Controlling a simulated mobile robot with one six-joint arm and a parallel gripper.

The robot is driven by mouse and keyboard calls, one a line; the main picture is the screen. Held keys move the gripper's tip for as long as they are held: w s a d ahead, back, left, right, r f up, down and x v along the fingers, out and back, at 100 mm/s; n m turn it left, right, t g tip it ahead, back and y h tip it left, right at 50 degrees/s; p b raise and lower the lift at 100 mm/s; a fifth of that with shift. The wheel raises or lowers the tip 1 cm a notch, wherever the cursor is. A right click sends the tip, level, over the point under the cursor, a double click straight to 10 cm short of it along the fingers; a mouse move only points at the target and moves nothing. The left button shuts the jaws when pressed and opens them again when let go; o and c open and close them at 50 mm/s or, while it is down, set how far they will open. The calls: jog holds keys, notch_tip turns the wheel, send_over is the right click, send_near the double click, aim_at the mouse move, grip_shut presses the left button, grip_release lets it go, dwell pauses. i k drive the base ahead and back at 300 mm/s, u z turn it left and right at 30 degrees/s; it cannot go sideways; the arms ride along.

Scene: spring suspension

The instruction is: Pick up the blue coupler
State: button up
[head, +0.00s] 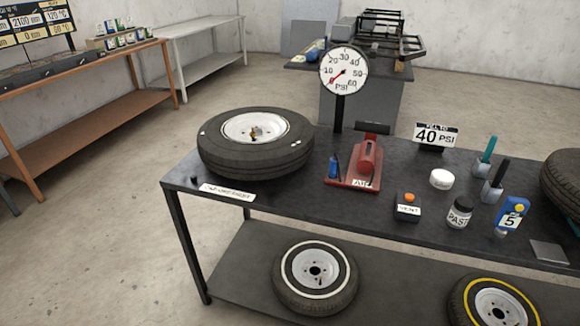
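A small upright blue piece (333,167), which looks like the blue coupler, is at the left edge of a red stand (352,181) on the dark workbench (285,200). A taller red body (368,157) rises from the same stand, with a small white label at its front. I cannot tell whether the blue piece is seated in the stand or only stands against it. My gripper is not in view.
A tire with a white rim (210,160) lies flat left of the stand. A round PSI gauge (343,71) stands behind. Clear bench top lies in front of the stand.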

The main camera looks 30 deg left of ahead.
aim_at(332, 172)
jog(key=z, duration=0.5)
jog(key=k, duration=0.15)
jog(key=u, duration=1.75)
jog(key=k, duration=0.9)
jog(key=z, duration=0.2)
jog(key=i, duration=0.75)
jog(key=u, duration=0.05)
